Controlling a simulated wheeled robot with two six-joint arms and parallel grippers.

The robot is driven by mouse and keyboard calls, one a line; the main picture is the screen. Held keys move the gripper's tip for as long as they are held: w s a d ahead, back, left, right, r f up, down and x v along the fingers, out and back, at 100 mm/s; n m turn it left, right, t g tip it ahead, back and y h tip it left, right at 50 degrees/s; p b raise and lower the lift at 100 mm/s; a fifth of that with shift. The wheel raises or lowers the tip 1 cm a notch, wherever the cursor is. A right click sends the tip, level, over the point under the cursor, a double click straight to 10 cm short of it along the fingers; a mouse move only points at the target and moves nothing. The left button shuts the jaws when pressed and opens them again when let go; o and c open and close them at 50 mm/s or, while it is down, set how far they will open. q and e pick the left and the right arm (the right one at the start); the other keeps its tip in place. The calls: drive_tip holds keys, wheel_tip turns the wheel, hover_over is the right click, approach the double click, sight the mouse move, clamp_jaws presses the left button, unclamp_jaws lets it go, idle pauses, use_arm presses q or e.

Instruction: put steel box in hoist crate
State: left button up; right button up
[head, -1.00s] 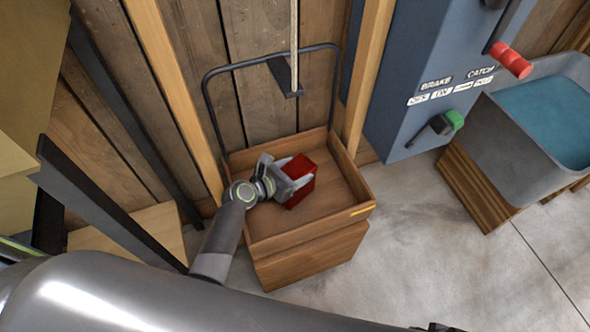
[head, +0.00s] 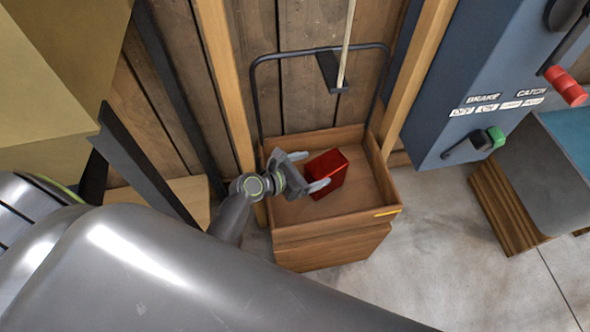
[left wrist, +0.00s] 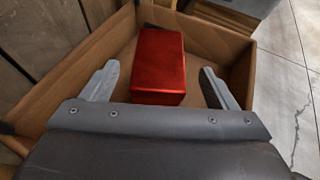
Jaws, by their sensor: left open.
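A red metallic box (head: 328,173), the only box-like item in the crate, sits inside the wooden hoist crate (head: 335,233). It also shows in the left wrist view (left wrist: 159,66), resting on the crate floor near a wall. My left gripper (head: 306,170) is over the crate, just left of the red box. Its two fingers are spread apart, with a gap on both sides of the box in the left wrist view (left wrist: 160,85). The box is free of the fingers. My right gripper is not in view.
A dark metal bail (head: 255,95) and a rope (head: 346,40) rise above the crate. A blue panel (head: 450,100) with a red-gripped lever (head: 566,86) and a green-knobbed lever (head: 494,138) stands to the right. Concrete floor is clear in front.

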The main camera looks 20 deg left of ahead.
use_arm(q)
drive_tip(key=shift+p+v, duration=0.45)
drive_tip(key=shift+v, duration=2.35)
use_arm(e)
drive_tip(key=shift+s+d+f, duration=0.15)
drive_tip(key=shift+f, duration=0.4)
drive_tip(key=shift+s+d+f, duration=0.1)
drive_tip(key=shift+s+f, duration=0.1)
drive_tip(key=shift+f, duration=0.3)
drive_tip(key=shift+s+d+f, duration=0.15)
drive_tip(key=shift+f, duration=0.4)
